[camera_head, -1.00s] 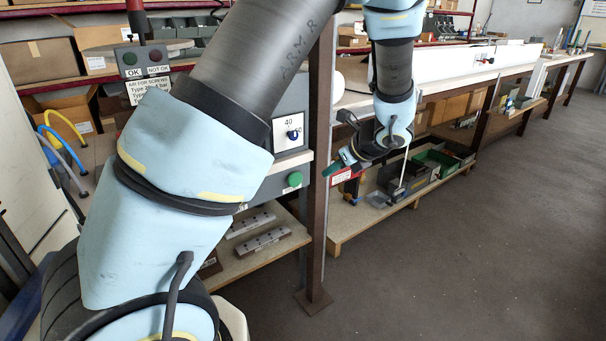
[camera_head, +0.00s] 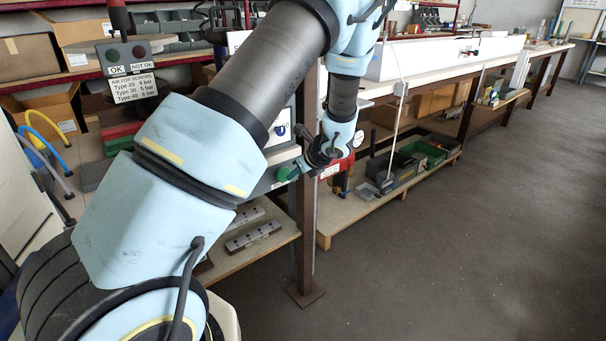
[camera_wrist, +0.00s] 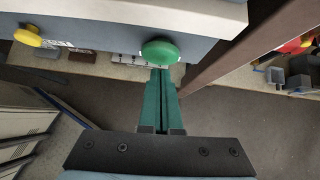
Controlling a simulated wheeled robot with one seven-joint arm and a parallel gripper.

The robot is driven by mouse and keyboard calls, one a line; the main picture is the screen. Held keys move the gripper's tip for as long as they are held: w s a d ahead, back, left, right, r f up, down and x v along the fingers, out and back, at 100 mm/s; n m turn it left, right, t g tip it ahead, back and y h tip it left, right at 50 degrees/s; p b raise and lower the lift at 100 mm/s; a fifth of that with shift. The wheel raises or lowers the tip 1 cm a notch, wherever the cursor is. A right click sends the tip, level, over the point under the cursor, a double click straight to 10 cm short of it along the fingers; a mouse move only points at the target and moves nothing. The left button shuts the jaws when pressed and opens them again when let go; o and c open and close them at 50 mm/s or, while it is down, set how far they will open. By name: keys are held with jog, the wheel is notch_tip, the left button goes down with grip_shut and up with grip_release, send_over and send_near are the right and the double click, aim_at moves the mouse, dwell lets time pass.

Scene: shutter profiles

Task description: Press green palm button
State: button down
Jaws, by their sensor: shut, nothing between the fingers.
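The green palm button (camera_wrist: 160,51) is a round domed cap on the grey front panel, at the upper middle of the wrist view. In the head view the green button (camera_head: 285,174) is at the panel's right end, close to my gripper. My gripper (camera_wrist: 160,72) has green fingers, shut together and empty, pointing at the button. Their tips end at the lower edge of the cap in the wrist view. I cannot tell whether they touch it or stop just short. In the head view my gripper (camera_head: 298,169) is partly hidden by my wrist.
A yellow button (camera_wrist: 27,36) sits on the same panel to the left. A brown steel post (camera_head: 307,240) stands just right of the panel. The floor to the right is clear.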

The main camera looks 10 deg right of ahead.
jog(key=shift+w+a, duration=0.25)
jog(key=shift+w, duration=0.2)
